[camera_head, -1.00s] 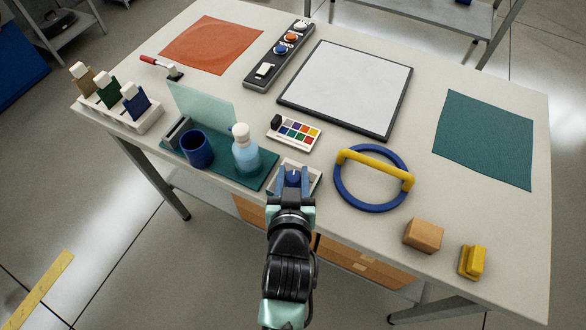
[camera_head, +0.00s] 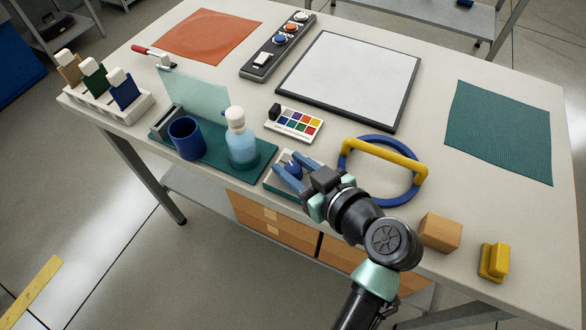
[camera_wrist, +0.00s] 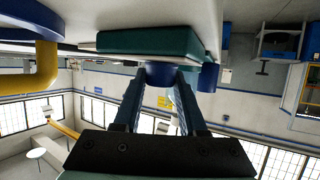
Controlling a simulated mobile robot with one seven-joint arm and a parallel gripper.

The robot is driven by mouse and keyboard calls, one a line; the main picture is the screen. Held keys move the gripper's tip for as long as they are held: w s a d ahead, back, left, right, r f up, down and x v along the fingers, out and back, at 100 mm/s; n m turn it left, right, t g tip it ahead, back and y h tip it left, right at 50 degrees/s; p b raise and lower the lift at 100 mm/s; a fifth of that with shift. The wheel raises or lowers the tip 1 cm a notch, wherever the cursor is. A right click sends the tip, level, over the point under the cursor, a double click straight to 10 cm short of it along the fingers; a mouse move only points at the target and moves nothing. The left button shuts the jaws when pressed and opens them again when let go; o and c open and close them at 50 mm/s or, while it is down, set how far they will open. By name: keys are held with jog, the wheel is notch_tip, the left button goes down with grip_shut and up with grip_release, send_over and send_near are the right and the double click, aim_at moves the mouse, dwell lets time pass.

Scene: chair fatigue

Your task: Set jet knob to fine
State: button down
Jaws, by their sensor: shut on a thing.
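The jet knob (camera_head: 292,167) is small and dark blue. It sits on a low pale box with a teal edge (camera_head: 275,184) at the table's front edge, right of the teal tray. My gripper (camera_head: 291,164) reaches it from the right with its two blue fingers around the knob, shut on it. In the wrist view the knob (camera_wrist: 160,75) shows between the fingertips, against the dark box (camera_wrist: 155,43). The fingers partly cover the knob, so its marker and setting cannot be read.
A bottle with a white cap (camera_head: 240,142) and a blue cup (camera_head: 186,138) stand close on the left. A blue ring with a yellow bar (camera_head: 384,158) lies close on the right. A paint palette (camera_head: 294,124) is behind. A wooden block (camera_head: 440,232) lies front right.

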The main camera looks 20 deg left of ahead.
jog(key=shift+n+g, duration=0.5)
jog(key=shift+g, duration=0.2)
jog(key=shift+f, duration=0.1)
jog(key=shift+c, duration=2.4)
grip_release()
jog(key=shift+y, duration=0.3)
jog(key=v, duration=1.3)
